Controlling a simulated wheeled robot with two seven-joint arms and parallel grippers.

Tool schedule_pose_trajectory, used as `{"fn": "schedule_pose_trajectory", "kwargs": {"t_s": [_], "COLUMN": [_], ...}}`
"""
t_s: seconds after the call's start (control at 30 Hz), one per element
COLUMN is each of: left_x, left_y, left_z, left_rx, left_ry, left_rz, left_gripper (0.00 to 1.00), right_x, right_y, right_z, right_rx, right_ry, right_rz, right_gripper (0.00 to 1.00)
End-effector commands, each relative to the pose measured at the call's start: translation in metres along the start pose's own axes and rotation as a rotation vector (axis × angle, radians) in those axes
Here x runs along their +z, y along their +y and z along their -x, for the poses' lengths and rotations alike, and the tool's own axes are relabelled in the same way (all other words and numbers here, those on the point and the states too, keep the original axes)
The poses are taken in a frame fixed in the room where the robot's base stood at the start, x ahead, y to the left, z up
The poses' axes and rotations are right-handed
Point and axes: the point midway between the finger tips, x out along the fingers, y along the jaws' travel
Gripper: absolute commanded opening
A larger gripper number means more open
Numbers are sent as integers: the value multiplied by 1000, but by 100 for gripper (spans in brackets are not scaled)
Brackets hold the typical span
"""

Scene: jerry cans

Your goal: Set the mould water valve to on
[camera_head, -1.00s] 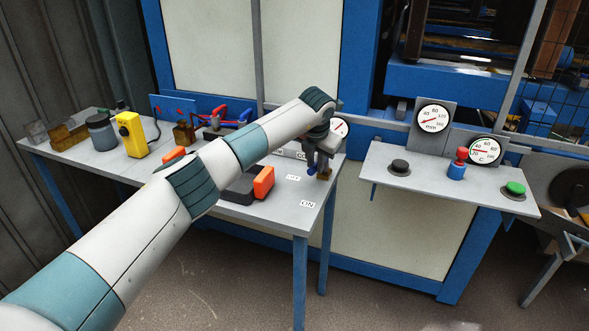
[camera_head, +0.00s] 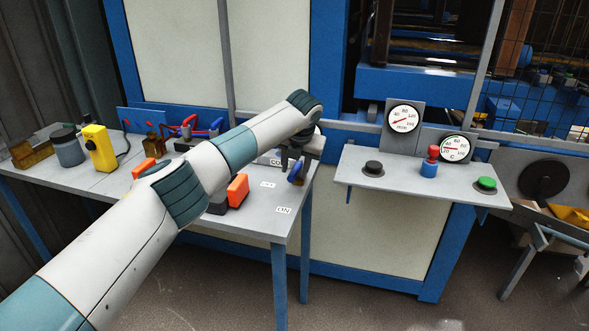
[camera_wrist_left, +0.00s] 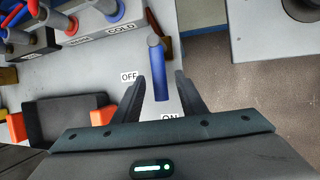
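The mould water valve has a blue lever (camera_wrist_left: 161,75) on a grey pivot post near the table's right end. The lever also shows in the head view (camera_head: 296,173), partly under my wrist. In the wrist view it points from its pivot towards my gripper. An OFF label (camera_wrist_left: 128,76) lies left of the lever, and an ON label (camera_wrist_left: 170,118) lies beyond its free end, partly covered by the gripper. My left gripper (camera_wrist_left: 160,84) is open, one finger on each side of the lever, with visible gaps. My right gripper is in neither view.
Red and blue handles (camera_head: 187,128) stand behind my arm, by a COLD label (camera_wrist_left: 121,28). An orange and black object (camera_head: 238,190) lies left of the valve. A yellow device (camera_head: 98,148) stands further left. A shelf (camera_head: 400,180) with gauges and buttons is to the right.

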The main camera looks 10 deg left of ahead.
Motion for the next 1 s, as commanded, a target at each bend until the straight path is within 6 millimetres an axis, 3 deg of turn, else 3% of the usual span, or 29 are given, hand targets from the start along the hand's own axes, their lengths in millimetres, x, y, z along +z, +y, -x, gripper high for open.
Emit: {"fn": "schedule_pose_trajectory", "kwargs": {"t_s": [0.33, 0.53, 0.77, 1.0], "left_x": [-1, 0, 0, 0], "left_y": [0, 0, 0, -1], "left_z": [0, 13, 47, 96], "left_rx": [0, 0, 1, 0], "left_ry": [3, 1, -1, 0], "left_rz": [-2, -3, -4, -2], "left_gripper": [37, 37, 37, 37], "right_x": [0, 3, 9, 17], "right_y": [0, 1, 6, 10], "right_z": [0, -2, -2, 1], "right_rx": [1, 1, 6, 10], "right_ry": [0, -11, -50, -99], "right_rz": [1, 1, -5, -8], "right_gripper": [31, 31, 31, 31]}}
